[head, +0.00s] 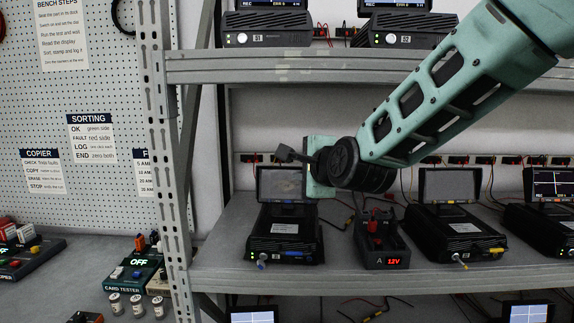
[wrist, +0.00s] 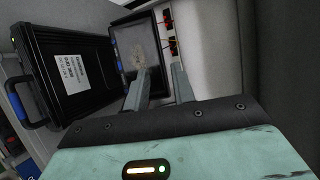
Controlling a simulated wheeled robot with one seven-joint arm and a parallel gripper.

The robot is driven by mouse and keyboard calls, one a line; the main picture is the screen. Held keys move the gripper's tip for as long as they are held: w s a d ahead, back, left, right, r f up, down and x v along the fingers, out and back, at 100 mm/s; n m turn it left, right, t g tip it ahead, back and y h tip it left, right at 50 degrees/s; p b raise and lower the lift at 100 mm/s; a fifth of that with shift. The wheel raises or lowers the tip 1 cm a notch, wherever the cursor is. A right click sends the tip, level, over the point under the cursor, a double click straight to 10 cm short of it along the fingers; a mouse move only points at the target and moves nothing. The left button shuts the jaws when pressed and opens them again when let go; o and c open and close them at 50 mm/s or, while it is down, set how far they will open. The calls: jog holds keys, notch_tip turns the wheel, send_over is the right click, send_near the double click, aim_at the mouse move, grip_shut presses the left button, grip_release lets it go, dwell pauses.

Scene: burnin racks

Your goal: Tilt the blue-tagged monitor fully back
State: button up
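The blue-tagged monitor is a small dark screen (head: 280,184) standing roughly upright on a black box (head: 285,232) on the middle shelf. My gripper (head: 290,153) is at the screen's upper right in the head view. Its fingers (wrist: 158,86) are apart with nothing between them, and overlap the screen's edge in the wrist view. I cannot tell whether they touch it. My wrist hides part of the area right of the screen.
A 12V supply (head: 387,240) stands right of the box, then another box with a yellow tag and screen (head: 450,186). The upper shelf (head: 300,66) with more units is above. A grey rack post (head: 165,140) is at the left. Loose cables lie along the shelf.

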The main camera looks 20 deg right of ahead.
aim_at(285, 167)
jog(key=p+x, duration=0.2)
jog(key=x, duration=0.6)
jog(key=shift+d, duration=0.1)
jog(key=shift+c, duration=0.3)
grip_shut()
dwell(1.0)
